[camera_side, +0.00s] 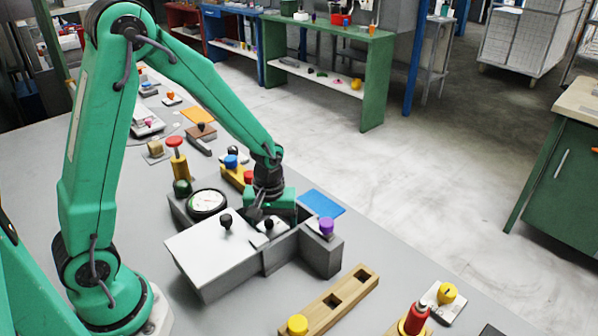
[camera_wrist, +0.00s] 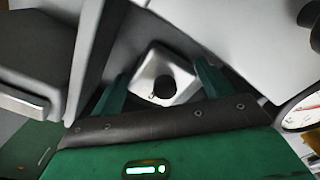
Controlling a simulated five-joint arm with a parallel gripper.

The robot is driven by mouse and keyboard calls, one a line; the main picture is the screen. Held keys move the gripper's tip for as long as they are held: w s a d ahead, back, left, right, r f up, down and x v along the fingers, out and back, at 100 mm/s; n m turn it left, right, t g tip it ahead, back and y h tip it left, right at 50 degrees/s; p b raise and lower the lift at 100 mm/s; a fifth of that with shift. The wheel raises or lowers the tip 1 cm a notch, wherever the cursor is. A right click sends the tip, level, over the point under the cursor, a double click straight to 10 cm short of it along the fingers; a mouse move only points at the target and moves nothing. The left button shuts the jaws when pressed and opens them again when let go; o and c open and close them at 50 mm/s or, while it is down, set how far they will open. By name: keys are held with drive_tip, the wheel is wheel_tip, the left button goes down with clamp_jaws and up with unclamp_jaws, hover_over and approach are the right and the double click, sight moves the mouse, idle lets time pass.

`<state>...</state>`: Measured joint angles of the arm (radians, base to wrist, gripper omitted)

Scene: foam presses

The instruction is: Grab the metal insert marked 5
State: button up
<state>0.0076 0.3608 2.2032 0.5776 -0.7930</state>
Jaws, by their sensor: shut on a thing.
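A small silvery metal insert (camera_wrist: 150,68) with a round black knob lies between my gripper's green fingers (camera_wrist: 163,74) in the wrist view. In the side view my gripper (camera_side: 270,218) is down in a recess of the grey press, at the small pale insert (camera_side: 270,233) with its black knob. My gripper is shut on this insert. I cannot read a number on it. The press (camera_side: 205,260) has a large pale top plate with another black knob. I cannot tell whether the insert touches the recess floor.
A round gauge (camera_side: 207,203) stands left of the recess and a purple knob (camera_side: 326,226) right of it. Behind are a blue plate (camera_side: 322,203) and coloured knobs. A wooden rack (camera_side: 343,300) with square holes lies in front. Grey table is bare between them.

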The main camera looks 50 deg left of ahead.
sight(272, 220)
drive_tip(key=shift+r, duration=0.1)
drive_tip(key=shift+r, duration=4.95)
drive_tip(key=shift+w, duration=0.1)
